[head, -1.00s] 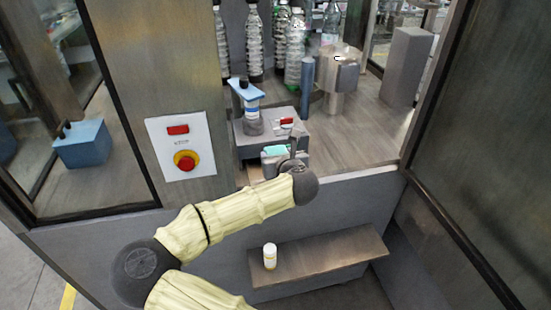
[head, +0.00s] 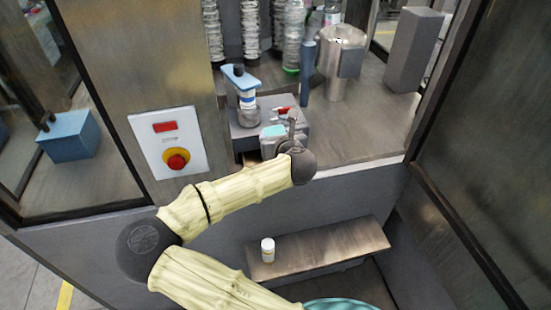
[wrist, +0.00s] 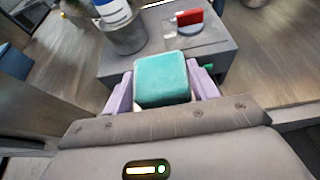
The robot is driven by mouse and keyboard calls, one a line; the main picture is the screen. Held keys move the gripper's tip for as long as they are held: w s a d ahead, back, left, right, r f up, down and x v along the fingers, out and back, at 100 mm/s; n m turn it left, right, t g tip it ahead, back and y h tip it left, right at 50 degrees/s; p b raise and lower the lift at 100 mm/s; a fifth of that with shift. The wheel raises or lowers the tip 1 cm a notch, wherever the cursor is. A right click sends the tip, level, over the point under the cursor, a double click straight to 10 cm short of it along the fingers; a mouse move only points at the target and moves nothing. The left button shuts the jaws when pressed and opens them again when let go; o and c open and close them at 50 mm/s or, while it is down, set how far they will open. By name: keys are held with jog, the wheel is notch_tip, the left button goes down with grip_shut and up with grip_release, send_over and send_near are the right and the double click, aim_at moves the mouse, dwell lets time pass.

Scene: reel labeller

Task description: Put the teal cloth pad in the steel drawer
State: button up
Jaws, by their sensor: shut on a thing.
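The teal cloth pad (wrist: 162,80) is a small rounded block held between the two pale purple fingers of my gripper (wrist: 163,90) in the wrist view. Its far end points at a grey block (wrist: 165,45); I cannot tell whether they touch. In the head view the pad (head: 273,131) shows as a small teal patch in front of that block, and my gripper (head: 281,141) is partly hidden by my wrist. I cannot clearly make out a steel drawer in either view.
A blue-topped labelled container (head: 243,90) and a red piece (head: 285,110) sit on the grey block. A stop-button panel (head: 170,142) is left of the opening. A white bottle (head: 267,250) stands on a low ledge (head: 330,248).

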notch_tip(320, 180, down, 5)
jog(key=shift+r, duration=0.1)
jog(key=shift+f+p, duration=0.3)
jog(key=shift+f, duration=1.65)
jog(key=shift+f+b, duration=0.35)
jog(key=shift+f, duration=0.2)
jog(key=o, duration=0.9)
jog(key=shift+o, duration=0.2)
jog(key=shift+r, duration=0.1)
